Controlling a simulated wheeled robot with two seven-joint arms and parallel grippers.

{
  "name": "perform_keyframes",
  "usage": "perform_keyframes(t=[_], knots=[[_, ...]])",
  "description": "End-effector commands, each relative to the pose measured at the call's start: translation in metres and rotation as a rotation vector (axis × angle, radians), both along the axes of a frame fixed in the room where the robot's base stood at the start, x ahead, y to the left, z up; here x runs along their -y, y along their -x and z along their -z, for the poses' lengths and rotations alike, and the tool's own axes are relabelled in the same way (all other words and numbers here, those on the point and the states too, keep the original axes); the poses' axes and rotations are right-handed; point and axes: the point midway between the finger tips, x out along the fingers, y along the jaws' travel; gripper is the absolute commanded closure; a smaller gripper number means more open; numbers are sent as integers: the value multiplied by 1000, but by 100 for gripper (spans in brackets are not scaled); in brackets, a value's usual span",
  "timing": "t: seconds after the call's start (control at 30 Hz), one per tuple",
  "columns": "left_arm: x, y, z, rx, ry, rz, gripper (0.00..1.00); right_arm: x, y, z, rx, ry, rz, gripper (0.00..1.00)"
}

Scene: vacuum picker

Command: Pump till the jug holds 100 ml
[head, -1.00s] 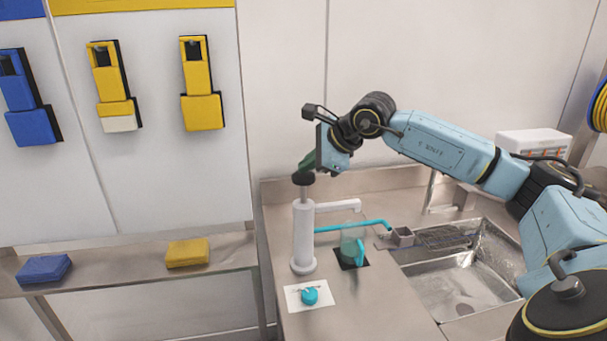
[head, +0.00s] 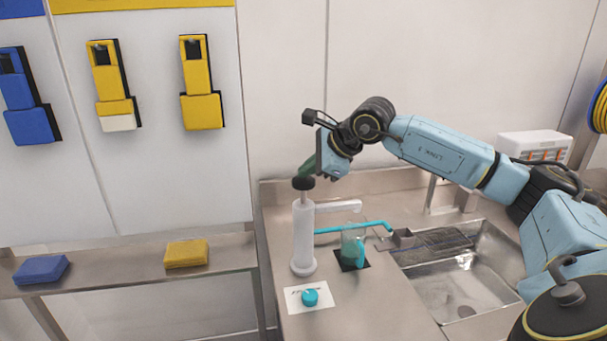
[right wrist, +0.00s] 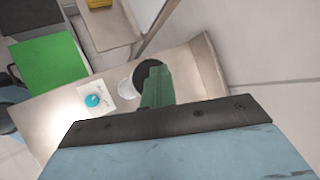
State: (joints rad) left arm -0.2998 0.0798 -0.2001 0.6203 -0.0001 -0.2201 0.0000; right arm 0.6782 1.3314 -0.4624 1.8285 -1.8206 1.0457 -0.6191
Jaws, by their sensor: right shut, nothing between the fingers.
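The white pump (head: 303,238) stands upright on the steel counter, with a black knob (head: 303,183) on top and a white spout (head: 338,206) reaching right. The clear jug (head: 352,248) with a teal handle stands on a black square below the spout. Teal liquid shows in it, but I cannot read its level. My right gripper (head: 306,171) is shut and empty, its green fingers at the top of the knob. Whether they touch it is unclear. The right wrist view shows the fingers (right wrist: 157,86) overlapping the black knob (right wrist: 147,74). My left gripper is not in view.
A white card (head: 293,300) with a teal dial (head: 309,297) lies in front of the pump. Yellow (head: 187,253) and blue (head: 41,269) blocks lie on a shelf at left.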

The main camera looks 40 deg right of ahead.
Motion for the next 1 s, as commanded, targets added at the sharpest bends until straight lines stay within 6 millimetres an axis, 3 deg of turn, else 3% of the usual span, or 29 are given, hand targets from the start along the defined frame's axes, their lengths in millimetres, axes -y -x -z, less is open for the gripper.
perform_keyframes(t=[1.0], knots=[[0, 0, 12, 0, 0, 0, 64, 0, 1, 15, -6, 0, 0, 100]])
